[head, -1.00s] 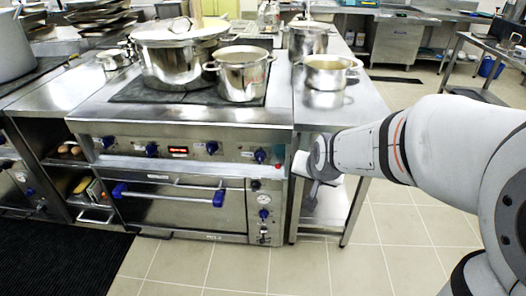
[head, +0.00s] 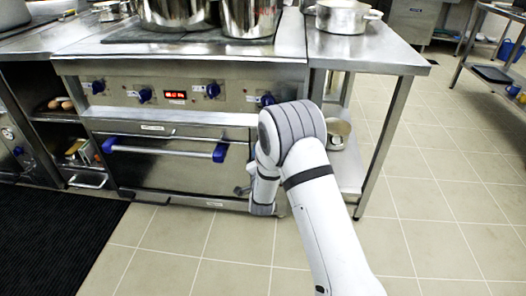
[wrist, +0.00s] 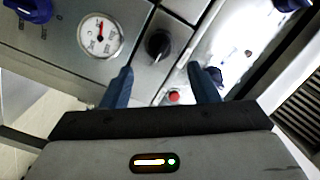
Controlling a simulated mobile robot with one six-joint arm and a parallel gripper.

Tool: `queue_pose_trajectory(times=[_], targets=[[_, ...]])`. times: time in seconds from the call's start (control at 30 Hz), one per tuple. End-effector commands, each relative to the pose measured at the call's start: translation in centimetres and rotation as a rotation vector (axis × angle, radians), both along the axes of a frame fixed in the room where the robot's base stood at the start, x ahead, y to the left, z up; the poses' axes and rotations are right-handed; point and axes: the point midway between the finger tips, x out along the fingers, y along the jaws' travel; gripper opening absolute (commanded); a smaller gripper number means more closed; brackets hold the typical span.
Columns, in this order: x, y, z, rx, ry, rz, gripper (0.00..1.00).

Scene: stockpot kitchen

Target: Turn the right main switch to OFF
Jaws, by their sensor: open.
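A black rotary knob (wrist: 158,44), which looks like the main switch, sits on the oven's steel control panel in the wrist view. It appears between and just beyond my fingertips. A small red button or lamp (wrist: 174,97) is beside it, nearer my gripper. My gripper (wrist: 160,76) is open and empty, its two blue fingers apart, with no clear contact on the knob. I cannot read the knob's position marks. In the head view my arm covers this part of the panel, so the knob is hidden there.
A round gauge (wrist: 100,36) is left of the knob. A blue knob (wrist: 215,74) is close behind the right finger. The oven door handle (head: 165,147) sticks out left of my arm. A steel side table (head: 372,50) stands to the right. Open floor lies in front.

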Motion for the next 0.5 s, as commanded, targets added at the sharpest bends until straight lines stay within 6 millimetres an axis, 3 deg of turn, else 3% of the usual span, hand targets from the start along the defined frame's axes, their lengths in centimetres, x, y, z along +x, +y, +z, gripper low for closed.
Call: queue_pose_trajectory(times=[0.3, 0.5], targets=[[4.8, 0.3, -0.1, 0.001, -0.003, -0.001, 0.54], [6.9, 0.6, 0.0, 0.0, -0.002, 0.001, 0.54]])
